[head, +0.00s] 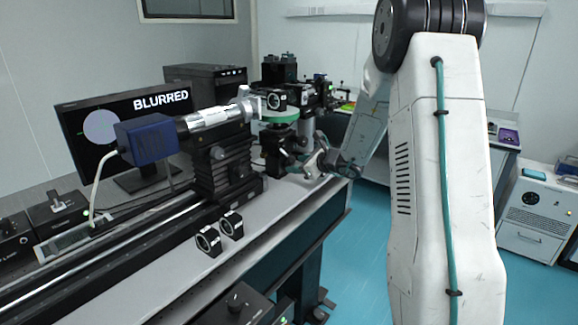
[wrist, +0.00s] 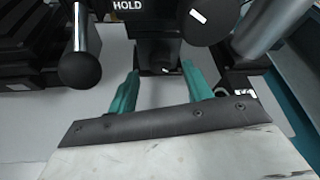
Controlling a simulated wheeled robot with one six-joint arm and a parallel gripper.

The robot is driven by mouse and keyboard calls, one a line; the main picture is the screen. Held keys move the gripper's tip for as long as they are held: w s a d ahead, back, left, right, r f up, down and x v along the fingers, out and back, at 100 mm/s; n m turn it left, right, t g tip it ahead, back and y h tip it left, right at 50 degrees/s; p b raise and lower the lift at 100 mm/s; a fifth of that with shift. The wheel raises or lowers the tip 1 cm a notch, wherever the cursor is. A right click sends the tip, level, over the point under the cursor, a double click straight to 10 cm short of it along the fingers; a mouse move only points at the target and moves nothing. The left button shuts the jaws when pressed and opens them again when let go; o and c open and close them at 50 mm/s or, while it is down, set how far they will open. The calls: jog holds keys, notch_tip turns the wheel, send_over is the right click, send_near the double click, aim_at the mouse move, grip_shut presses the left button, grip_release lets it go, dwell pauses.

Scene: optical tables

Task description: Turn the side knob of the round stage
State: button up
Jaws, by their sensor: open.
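The round stage (head: 279,115) shows in the head view as a green-rimmed disc on a black mount, to the right of the blue camera. My gripper (head: 311,160) is low at the right side of that mount. In the wrist view my gripper (wrist: 160,72) has its two green fingers spread, with a dark block of the mount beyond and between their tips. A black round knob (wrist: 207,20) with a white mark is ahead and above the right finger, apart from it. I cannot tell for sure that it is the side knob. No held object shows.
A lever with a black ball end (wrist: 80,68) hangs left of the fingers. A grey cylinder (wrist: 268,28) is close on the right. The monitor (head: 110,125) reads BLURRED. Two small black mounts (head: 208,242) stand on the table's front part. The blue floor is clear.

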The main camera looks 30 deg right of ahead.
jog(key=shift+x, duration=1.6)
jog(key=c, duration=1)
jog(key=shift+o, duration=0.2)
jog(key=shift+m, duration=0.3)
jog(key=o, duration=1)
jog(key=shift+c, duration=0.2)
